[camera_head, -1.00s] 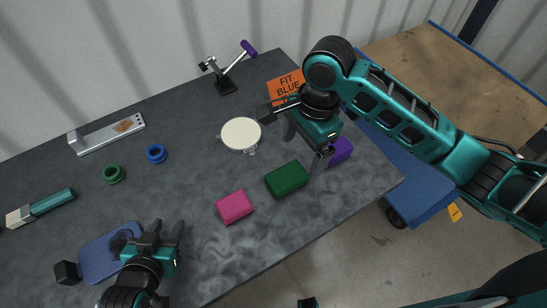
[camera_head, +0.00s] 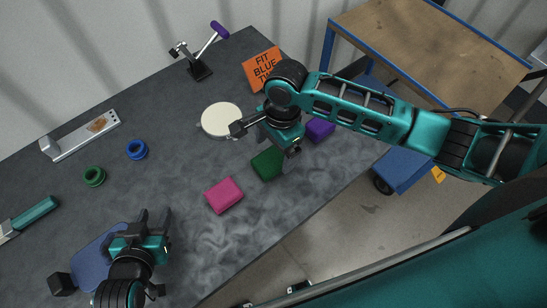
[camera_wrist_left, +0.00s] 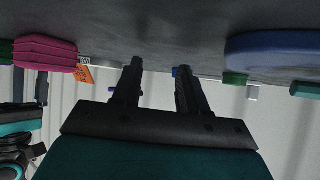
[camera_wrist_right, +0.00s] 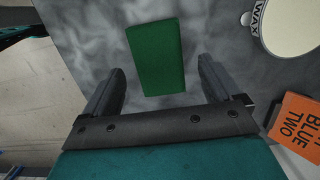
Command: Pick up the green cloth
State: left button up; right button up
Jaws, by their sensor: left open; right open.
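The green cloth (camera_head: 268,163) is a small folded block lying on the dark table, between the pink cloth and the purple cloth. In the right wrist view the green cloth (camera_wrist_right: 156,58) lies ahead of and between the two open fingers, not touching them. My right gripper (camera_head: 268,137) is open and empty above the table, just behind the green cloth, and partly covers it in the head view. It also shows in the right wrist view (camera_wrist_right: 158,92). My left gripper (camera_head: 154,222) is open and empty beside the blue round-cornered mat (camera_head: 92,257).
A pink cloth (camera_head: 224,195) and a purple cloth (camera_head: 320,129) flank the green one. A cream round lid (camera_head: 221,120) and an orange sign (camera_head: 262,68) are behind. Green (camera_head: 94,176) and blue (camera_head: 137,149) rings stand left. The table's front edge is close.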

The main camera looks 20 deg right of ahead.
aim_at(274, 157)
jog(key=f, duration=0.3)
jog(key=shift+s+a+f, duration=0.15)
jog(key=shift+a+f, duration=0.05)
jog(key=shift+f, duration=0.05)
jog(key=c, duration=1)
